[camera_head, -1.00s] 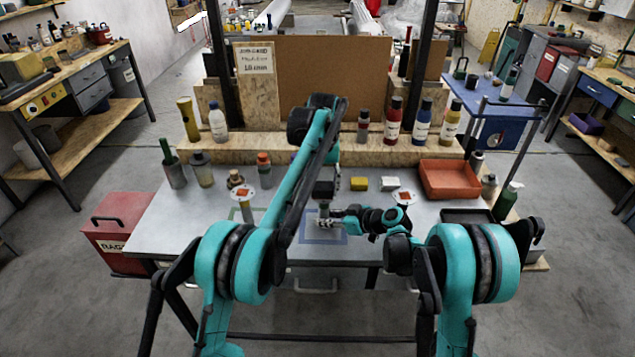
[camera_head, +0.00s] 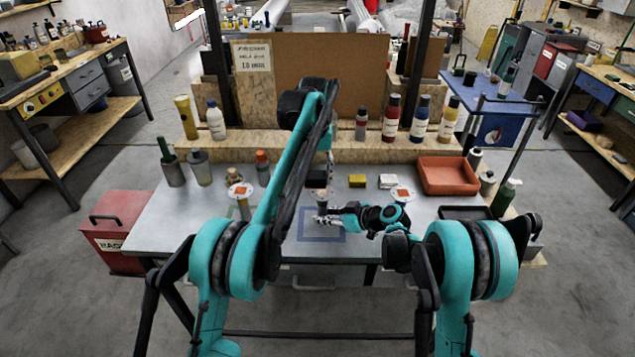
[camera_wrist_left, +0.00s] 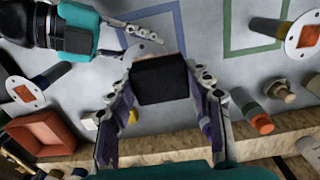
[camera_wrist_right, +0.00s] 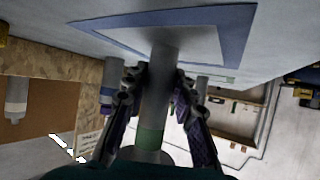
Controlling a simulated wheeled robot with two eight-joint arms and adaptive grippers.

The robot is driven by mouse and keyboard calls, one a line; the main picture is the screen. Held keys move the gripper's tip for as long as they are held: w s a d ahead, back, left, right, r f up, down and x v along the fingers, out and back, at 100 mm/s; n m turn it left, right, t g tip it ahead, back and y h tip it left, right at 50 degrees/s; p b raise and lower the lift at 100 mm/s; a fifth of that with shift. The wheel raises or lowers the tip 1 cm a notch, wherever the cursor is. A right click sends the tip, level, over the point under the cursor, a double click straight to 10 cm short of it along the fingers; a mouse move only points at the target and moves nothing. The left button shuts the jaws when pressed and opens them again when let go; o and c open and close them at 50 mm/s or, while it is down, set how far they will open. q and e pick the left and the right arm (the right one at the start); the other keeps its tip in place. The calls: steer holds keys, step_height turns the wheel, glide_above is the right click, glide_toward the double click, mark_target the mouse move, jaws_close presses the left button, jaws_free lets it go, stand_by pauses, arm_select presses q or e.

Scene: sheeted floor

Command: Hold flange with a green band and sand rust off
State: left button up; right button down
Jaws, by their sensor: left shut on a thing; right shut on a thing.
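My right gripper (camera_wrist_right: 158,90) is shut on an upright grey flange tube (camera_wrist_right: 162,60) with a green band (camera_wrist_right: 149,138), over the blue square outline (camera_head: 301,238) on the bench. In the head view the right gripper (camera_head: 326,219) comes in from the right. My left gripper (camera_wrist_left: 163,88) is shut on a dark block (camera_wrist_left: 160,82) with a brown edge, directly above the held flange. The block hides most of the flange's face, so its rust and any contact cannot be judged. In the head view the left gripper (camera_head: 322,182) is partly hidden by its arm.
Two other flanges with orange centres stand at left (camera_head: 240,190) and right (camera_head: 402,194). A yellow block (camera_head: 357,181), a white block (camera_head: 387,181) and an orange tray (camera_head: 448,177) lie behind. Several bottles line the wooden ledge (camera_head: 280,148). The front of the bench is clear.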

mark_target(329, 193)
arm_select(q)
steer(key=shift+r, duration=2.45)
steer(key=shift+f, duration=0.2)
steer(key=shift+f, duration=3.15)
steer(key=shift+d+f, duration=0.25)
steer(key=shift+f, duration=0.55)
steer(key=shift+c, duration=0.5)
steer(key=shift+d, duration=1.7)
steer(key=shift+a, duration=2)
steer(key=shift+r, duration=4.05)
